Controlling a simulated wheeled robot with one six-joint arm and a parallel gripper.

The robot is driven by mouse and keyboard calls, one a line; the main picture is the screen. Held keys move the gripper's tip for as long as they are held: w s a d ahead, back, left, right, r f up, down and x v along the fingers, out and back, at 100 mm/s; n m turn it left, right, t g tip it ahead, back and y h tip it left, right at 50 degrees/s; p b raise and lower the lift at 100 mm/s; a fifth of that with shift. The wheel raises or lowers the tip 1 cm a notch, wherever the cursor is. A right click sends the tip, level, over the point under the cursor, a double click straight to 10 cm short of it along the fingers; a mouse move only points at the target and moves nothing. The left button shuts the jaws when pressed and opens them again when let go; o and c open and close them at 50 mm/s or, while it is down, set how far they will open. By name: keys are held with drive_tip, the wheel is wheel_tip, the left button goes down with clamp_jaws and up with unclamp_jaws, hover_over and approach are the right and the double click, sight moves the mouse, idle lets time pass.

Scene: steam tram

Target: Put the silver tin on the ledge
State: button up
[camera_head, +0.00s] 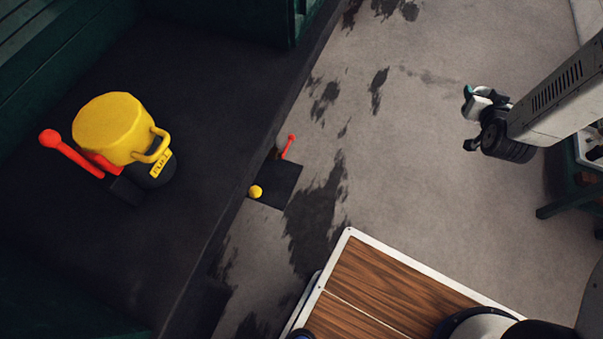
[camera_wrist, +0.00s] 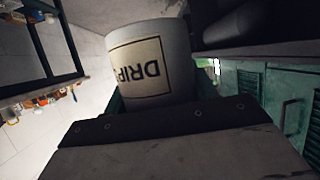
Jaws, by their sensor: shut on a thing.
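A pale grey, silver-like tin (camera_wrist: 140,65) with a cream label reading "DRIP", upside down in the picture, fills the upper middle of the wrist view. My gripper (camera_head: 482,102) is shut on it; its dark bolted front edge hides the tin's near end in the wrist view.
A yellow pot (camera_head: 108,128) stands on the dark surface, by a red-knobbed lever (camera_head: 70,152). A small dark plate (camera_head: 277,186) with a yellow knob and red lever is beside the edge. A wood-topped surface (camera_head: 385,290) is at bottom centre. Green furniture (camera_head: 560,205) stands right.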

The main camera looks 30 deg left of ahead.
drive_tip(key=s+a+f+n+g+y, duration=0.15)
drive_tip(key=s+a+f, duration=0.25)
drive_tip(key=a+f, duration=0.4)
drive_tip(key=s+a+f+n+g+y, duration=0.1)
drive_tip(key=s+a+f+n+y, duration=0.3)
drive_tip(key=a, duration=0.6)
drive_tip(key=s+a+f+n+g+y, duration=0.1)
drive_tip(key=s+a+f, duration=0.4)
drive_tip(key=a+f, duration=0.35)
drive_tip(key=s+a+f+n+g+y, duration=0.15)
drive_tip(key=s+a+f, duration=0.3)
drive_tip(key=s, duration=0.45)
drive_tip(key=s+a+f+n+g+y, duration=0.1)
drive_tip(key=s+a+f+n+g, duration=0.15)
drive_tip(key=s+f, duration=0.45)
drive_tip(key=s+a+f+n+g+y, duration=0.15)
drive_tip(key=s+a+f, duration=0.25)
drive_tip(key=s, duration=0.6)
drive_tip(key=shift+h, duration=0.25)
drive_tip(key=w+a, duration=0.6)
drive_tip(key=a, duration=0.1)
drive_tip(key=w+a+f, duration=0.1)
drive_tip(key=w+a, duration=0.2)
drive_tip(key=shift+w+a, duration=0.3)
drive_tip(key=shift+a, duration=0.1)
drive_tip(key=shift+w+a+f, duration=0.15)
drive_tip(key=shift+f, duration=0.75)
drive_tip(key=shift+w+a+f, duration=0.1)
drive_tip(key=shift+a+f, duration=0.05)
drive_tip(key=shift+f, duration=0.7)
